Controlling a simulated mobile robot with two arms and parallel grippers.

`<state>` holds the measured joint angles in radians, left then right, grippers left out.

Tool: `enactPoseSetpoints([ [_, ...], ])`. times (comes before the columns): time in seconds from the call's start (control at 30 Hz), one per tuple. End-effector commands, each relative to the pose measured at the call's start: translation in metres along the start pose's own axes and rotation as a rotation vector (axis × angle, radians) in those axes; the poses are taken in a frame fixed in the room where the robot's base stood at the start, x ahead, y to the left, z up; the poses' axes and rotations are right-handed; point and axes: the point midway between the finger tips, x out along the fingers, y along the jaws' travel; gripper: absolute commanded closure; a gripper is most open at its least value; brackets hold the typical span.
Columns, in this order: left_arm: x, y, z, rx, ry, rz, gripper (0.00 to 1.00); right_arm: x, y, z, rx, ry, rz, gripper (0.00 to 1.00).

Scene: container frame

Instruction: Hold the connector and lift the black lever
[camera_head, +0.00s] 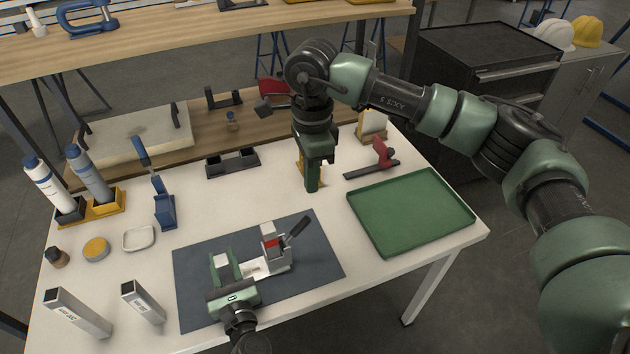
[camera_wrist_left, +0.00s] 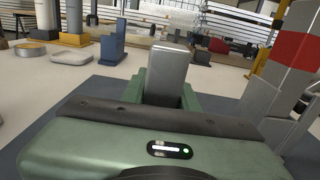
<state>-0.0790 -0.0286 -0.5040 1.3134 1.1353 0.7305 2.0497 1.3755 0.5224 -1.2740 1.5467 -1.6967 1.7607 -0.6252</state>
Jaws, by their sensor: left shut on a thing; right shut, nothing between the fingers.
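The connector (camera_head: 274,256) lies on the dark mat. It has a grey body with a red part and a pale labelled strip. Its black lever (camera_head: 298,227) sticks up at a slant to the upper right. My left gripper (camera_head: 224,262) is shut on a silver block at the connector's left end. In the left wrist view this silver block (camera_wrist_left: 166,68) stands between my green fingers, and the connector's red and grey part (camera_wrist_left: 290,75) is at the right. My right gripper (camera_head: 313,186) is shut and empty, pointing down beyond the mat, behind and apart from the lever.
A green tray (camera_head: 410,212) is at the right of the table. A red-handled tool (camera_head: 381,156) lies behind it. Bottles (camera_head: 50,188), a blue stand (camera_head: 163,208) and two upright metal blocks (camera_head: 78,313) are at the left. Bare mat (camera_head: 305,275) surrounds the connector.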

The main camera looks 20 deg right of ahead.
Motion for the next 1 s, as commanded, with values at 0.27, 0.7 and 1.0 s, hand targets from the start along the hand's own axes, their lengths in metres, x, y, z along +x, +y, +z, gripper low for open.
enactPoseSetpoints([
  [0.27, 0.000, -0.001, 0.000, -0.002, 0.000, -0.002, 0.63, 0.000, 0.000, 0.000, 0.000, 0.000, 0.000, 1.00],
  [0.7, -0.003, -0.001, 0.000, 0.000, 0.001, -0.001, 0.46, 0.000, 0.000, 0.000, 0.000, 0.000, 0.000, 1.00],
  [1.0, -0.055, 0.000, -0.002, -0.001, 0.004, -0.001, 0.46, 0.000, 0.000, 0.000, 0.000, 0.000, 0.000, 1.00],
])
